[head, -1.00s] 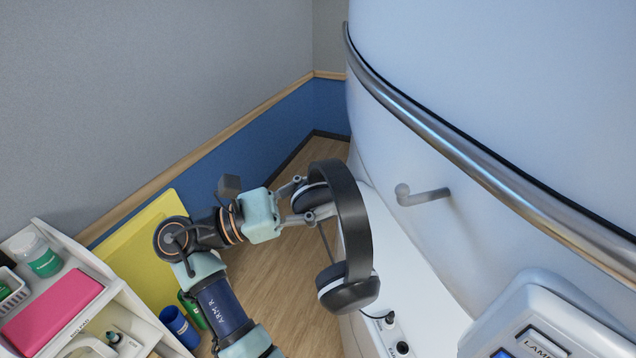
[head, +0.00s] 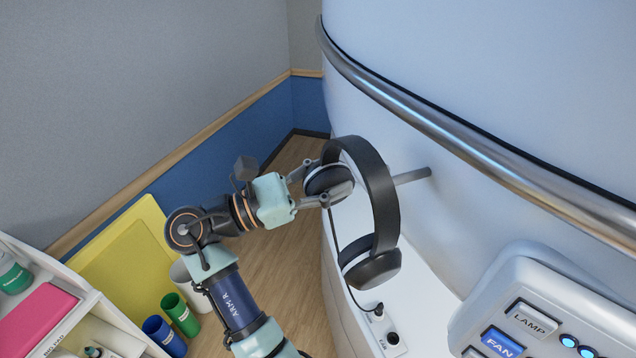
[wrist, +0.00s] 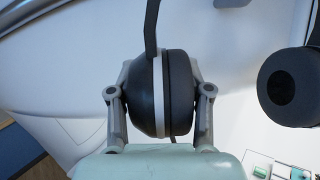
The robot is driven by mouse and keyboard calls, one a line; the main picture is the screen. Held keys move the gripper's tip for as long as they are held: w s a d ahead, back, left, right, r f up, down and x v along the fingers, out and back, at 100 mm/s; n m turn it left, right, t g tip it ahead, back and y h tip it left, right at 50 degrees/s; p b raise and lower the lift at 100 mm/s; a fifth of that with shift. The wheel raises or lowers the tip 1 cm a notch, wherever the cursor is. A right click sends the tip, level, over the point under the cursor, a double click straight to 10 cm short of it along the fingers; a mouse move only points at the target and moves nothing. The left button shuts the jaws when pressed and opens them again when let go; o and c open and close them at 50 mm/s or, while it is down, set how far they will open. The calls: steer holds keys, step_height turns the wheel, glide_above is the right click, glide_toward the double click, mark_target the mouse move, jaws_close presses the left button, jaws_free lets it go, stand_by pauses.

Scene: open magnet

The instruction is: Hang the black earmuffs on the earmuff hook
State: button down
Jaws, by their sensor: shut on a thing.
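The black earmuffs (head: 381,200) hang in the air beside the white magnet housing, headband arched upward. My gripper (head: 322,182) is shut on their left ear cup, one finger on each side; the wrist view also shows this cup (wrist: 178,92) between the fingers (wrist: 160,91). The other cup (head: 372,268) hangs free, lower and nearer the camera; it is at the right of the wrist view (wrist: 291,86). The earmuff hook (head: 413,176) is a grey peg on the housing. Its free end is hidden behind the headband; I cannot tell whether they touch.
A metal rail (head: 440,135) curves along the housing above the hook. A button panel (head: 530,320) juts out at the lower right. A cable (head: 345,275) runs below the earmuffs near a socket (head: 393,339).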

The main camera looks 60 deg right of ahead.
steer(key=s+d+f+b, duration=0.2)
steer(key=s+d+f, duration=0.1)
steer(key=s+d, duration=0.1)
steer(key=shift+d+f, duration=0.2)
steer(key=shift+f, duration=0.2)
stand_by(0.5)
stand_by(0.5)
steer(key=shift+c, duration=2.1)
jaws_free()
steer(key=shift+w, duration=0.1)
steer(key=v, duration=1.2)
